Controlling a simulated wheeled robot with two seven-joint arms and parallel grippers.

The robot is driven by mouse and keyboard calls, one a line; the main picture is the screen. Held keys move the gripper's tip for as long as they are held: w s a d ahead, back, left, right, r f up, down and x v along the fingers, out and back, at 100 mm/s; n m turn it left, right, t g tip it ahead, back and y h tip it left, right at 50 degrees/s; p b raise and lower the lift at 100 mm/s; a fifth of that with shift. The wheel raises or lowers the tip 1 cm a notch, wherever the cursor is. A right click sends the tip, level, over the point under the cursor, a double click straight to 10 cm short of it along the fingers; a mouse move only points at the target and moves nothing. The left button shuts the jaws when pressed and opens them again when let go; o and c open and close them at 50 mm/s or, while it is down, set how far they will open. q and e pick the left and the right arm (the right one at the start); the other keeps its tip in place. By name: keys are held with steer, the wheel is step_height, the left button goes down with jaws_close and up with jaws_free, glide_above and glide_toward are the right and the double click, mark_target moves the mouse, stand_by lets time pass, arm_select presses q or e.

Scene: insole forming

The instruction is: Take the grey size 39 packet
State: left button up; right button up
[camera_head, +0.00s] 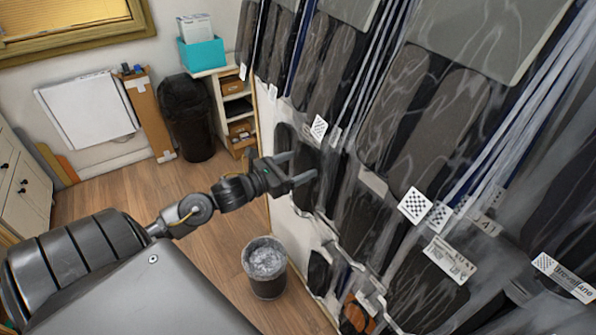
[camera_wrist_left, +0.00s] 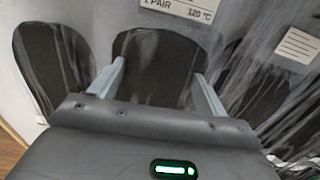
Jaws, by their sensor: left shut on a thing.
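Clear packets with dark grey insoles hang in rows on the wall at the right. My left gripper (camera_head: 304,166) reaches the lower left of these rows, its two fingers on one hanging packet. In the left wrist view, this grey packet (camera_wrist_left: 155,48) lies between the fingers of the left gripper (camera_wrist_left: 160,70). Its dark insole shape shows behind clear film, and a white label (camera_wrist_left: 182,8) above reads "1 PAIR" and "120 °C". No size number is readable on it. My right gripper is not in view.
Neighbouring packets hang close on both sides, one at the left (camera_wrist_left: 50,55) and one at the right (camera_wrist_left: 262,95). A waste bin (camera_head: 266,270) stands on the floor below. A black bin (camera_head: 187,118) and a shelf (camera_head: 232,105) stand behind. The wooden floor at left is clear.

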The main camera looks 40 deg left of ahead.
arm_select(q)
steer(key=b+v, duration=0.3)
steer(key=v, duration=1.5)
steer(key=shift+r+b, duration=0.25)
steer(key=shift+b, duration=0.05)
